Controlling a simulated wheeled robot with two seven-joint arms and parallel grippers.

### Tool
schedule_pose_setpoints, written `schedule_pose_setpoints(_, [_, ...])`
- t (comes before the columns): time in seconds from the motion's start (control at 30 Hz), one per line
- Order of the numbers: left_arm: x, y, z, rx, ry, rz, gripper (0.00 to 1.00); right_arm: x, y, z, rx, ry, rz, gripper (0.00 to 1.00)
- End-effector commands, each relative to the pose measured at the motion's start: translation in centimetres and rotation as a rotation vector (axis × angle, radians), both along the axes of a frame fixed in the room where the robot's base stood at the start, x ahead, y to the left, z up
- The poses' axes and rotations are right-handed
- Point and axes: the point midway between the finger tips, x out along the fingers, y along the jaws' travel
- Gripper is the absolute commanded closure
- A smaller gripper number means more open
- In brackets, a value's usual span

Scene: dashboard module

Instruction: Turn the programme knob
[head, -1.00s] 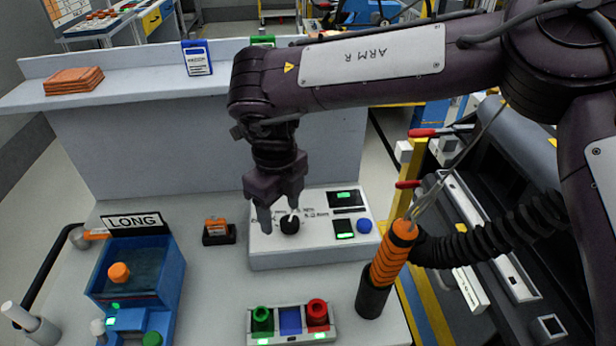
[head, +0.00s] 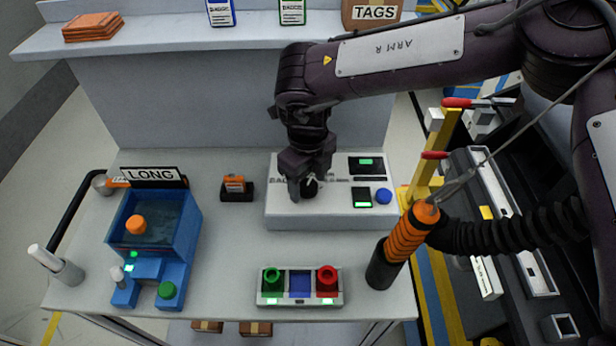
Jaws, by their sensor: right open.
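The programme knob (head: 309,190) is a small black dial with a white pointer mark. It sits on the white control box (head: 330,214) in the middle of the bench. My right gripper (head: 303,190) points down at the knob from above, with its fingers apart. One finger stands just left of the knob; the other overlaps the knob's upper part in the picture. I cannot tell whether either finger touches it. The gripper hides part of the lettering around the dial. My left gripper is out of view.
The box also has green-lit displays (head: 362,197) and a blue button (head: 383,196). A blue tank (head: 185,228) with a LONG sign stands left. A green-and-red button panel (head: 300,299) lies in front. An orange-handled tool (head: 408,238) stands in a black holder at right.

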Motion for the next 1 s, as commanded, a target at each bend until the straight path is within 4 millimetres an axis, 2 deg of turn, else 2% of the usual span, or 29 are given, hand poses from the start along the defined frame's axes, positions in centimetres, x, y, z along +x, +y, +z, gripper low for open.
schedule_pose_setpoints(0.2, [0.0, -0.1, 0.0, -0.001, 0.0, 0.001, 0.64, 0.0, 0.0, 0.0, 0.0, 0.0, 0.0, 0.43])
schedule_pose_setpoints(0.53, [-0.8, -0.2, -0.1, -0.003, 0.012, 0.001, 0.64, 0.0, 0.0, 0.0, 0.0, 0.0, -0.001, 0.85])
schedule_pose_setpoints(0.77, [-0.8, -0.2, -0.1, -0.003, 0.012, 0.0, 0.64, 0.0, 0.0, 0.0, 0.0, 0.001, -0.023, 0.85])
schedule_pose_setpoints(1.0, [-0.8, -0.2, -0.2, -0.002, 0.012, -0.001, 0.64, 0.0, 0.0, -0.1, 0.001, 0.002, -0.139, 0.85])
